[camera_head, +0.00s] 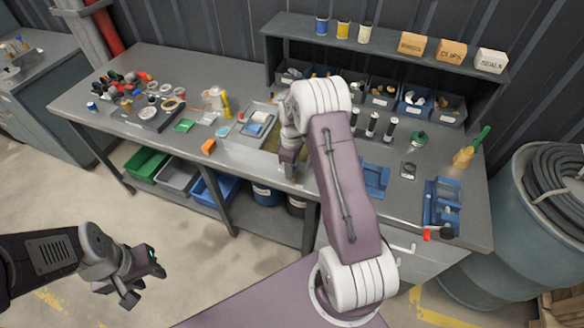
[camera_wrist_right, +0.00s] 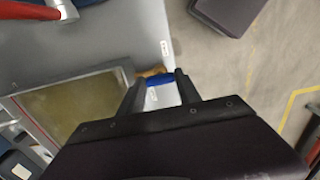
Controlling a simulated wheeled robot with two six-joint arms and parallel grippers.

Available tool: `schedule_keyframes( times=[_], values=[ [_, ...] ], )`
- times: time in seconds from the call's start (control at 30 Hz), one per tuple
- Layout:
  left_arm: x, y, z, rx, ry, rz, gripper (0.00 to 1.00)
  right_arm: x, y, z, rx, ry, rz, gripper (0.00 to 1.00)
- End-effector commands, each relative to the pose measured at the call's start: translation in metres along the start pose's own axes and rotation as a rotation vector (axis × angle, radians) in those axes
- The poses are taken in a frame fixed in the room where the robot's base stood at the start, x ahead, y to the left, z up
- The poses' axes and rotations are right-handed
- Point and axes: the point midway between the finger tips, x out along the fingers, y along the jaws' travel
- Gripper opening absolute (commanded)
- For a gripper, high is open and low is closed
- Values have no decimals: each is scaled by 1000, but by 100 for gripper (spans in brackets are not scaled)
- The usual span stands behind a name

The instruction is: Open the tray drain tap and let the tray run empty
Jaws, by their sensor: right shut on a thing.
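In the right wrist view the tray (camera_wrist_right: 118,72), with a pale metal rim, holds a murky yellow-brown liquid. Beside its corner, at the bench edge, is the drain tap, with a brass body (camera_wrist_right: 153,71) and a blue handle (camera_wrist_right: 158,80). My right gripper (camera_wrist_right: 158,88) is shut on the blue handle, one dark finger on each side. In the head view my right gripper (camera_head: 289,168) is at the bench's front edge, and my arm hides the tap and part of the tray. My left gripper (camera_head: 143,282) is open and empty, above the floor at lower left.
The grey bench (camera_head: 160,62) carries small parts at left and blue fixtures (camera_head: 442,207) at right. A shelf (camera_head: 380,50) with bins stands behind. Below the bench are crates (camera_head: 180,175) and dark buckets (camera_head: 267,196). A blue drum (camera_head: 535,225) with hose stands right.

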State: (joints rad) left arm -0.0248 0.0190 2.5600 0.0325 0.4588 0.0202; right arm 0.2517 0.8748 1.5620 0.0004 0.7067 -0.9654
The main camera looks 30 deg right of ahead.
Motion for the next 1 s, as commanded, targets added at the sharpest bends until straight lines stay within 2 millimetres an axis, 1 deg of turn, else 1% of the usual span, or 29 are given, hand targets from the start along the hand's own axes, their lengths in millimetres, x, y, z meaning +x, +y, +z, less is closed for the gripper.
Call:
schedule_keyframes(
  times=[0.03, 0.43, 0.47, 0.5, 0.53, 1.0],
  values=[
    [-1, 0, 0, 0, 0, 0, 36, -4, 4, -2, -5, 7, 12, 0],
    [-1, 0, 0, 0, 0, 0, 36, -4, 4, -2, -10, 7, 12, 0],
    [-1, 0, 0, 0, 0, 0, 36, -4, 4, -2, -10, 7, 13, 46],
    [-1, 0, 0, 0, 0, 0, 36, -4, 4, -2, -10, 7, 12, 57],
    [-1, 0, 0, 0, 0, 0, 36, -4, 4, -2, -10, 6, 11, 62],
    [0, 0, 0, 0, 0, 0, 36, -1, 1, 0, -8, 2, 4, 62]
  ],
)
